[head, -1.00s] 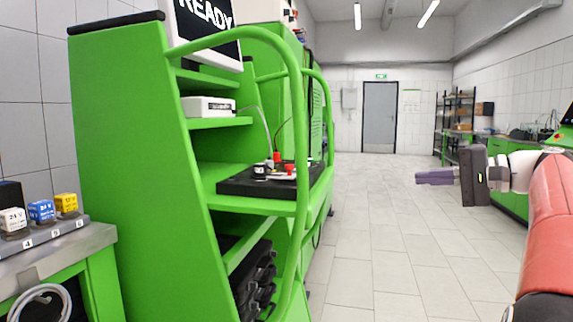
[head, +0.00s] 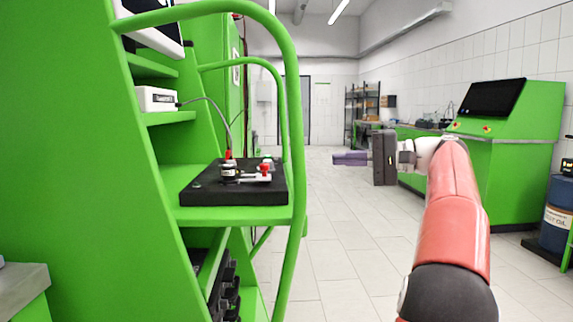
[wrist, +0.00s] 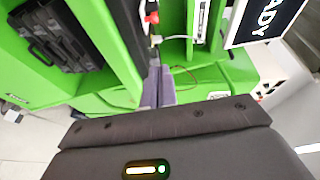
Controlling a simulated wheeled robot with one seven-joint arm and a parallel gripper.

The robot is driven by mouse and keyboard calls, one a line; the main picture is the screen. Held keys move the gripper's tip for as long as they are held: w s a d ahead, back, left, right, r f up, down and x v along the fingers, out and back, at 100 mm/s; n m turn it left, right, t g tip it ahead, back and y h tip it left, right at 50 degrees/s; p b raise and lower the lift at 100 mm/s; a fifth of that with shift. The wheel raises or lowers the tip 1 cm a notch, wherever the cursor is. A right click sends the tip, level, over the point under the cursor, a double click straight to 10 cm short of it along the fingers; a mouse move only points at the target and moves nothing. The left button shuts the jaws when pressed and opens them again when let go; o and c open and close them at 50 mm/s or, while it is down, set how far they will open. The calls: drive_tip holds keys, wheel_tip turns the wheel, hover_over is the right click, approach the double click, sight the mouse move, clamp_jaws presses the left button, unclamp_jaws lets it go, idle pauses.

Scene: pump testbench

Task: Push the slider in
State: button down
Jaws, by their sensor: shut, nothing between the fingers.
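A black board (head: 240,192) lies on a green shelf of the test bench. On it are a white flat part with a red knob (head: 264,169), a small black-and-white cylinder (head: 229,173) and a red plug. I cannot tell which part is the slider. My gripper (head: 336,158) is shut and empty, to the right of the board and apart from it, pointing left. In the wrist view its purple-grey fingers (wrist: 158,88) lie together, with a red and white part (wrist: 152,15) beyond them near the top edge.
Green curved rails (head: 291,120) frame the shelf's right side. A white box (head: 157,99) with a cable stands on the shelf above. A green console (head: 510,150) and a blue barrel (head: 557,215) stand at right. The tiled floor (head: 330,225) between is clear.

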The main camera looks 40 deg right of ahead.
sight(267, 165)
drive_tip(key=x, duration=1)
drive_tip(key=shift+a+b, duration=0.1)
drive_tip(key=shift+b, duration=0.2)
drive_tip(key=shift+w+a+f+b, duration=0.15)
drive_tip(key=shift+a+b, duration=0.2)
drive_tip(key=shift+a, duration=0.9)
drive_tip(key=shift+w+a, duration=0.1)
drive_tip(key=shift+a, duration=0.55)
drive_tip(key=w+a, duration=0.1)
drive_tip(key=w+a+b, duration=0.1)
drive_tip(key=a, duration=0.1)
drive_tip(key=shift+a, duration=0.1)
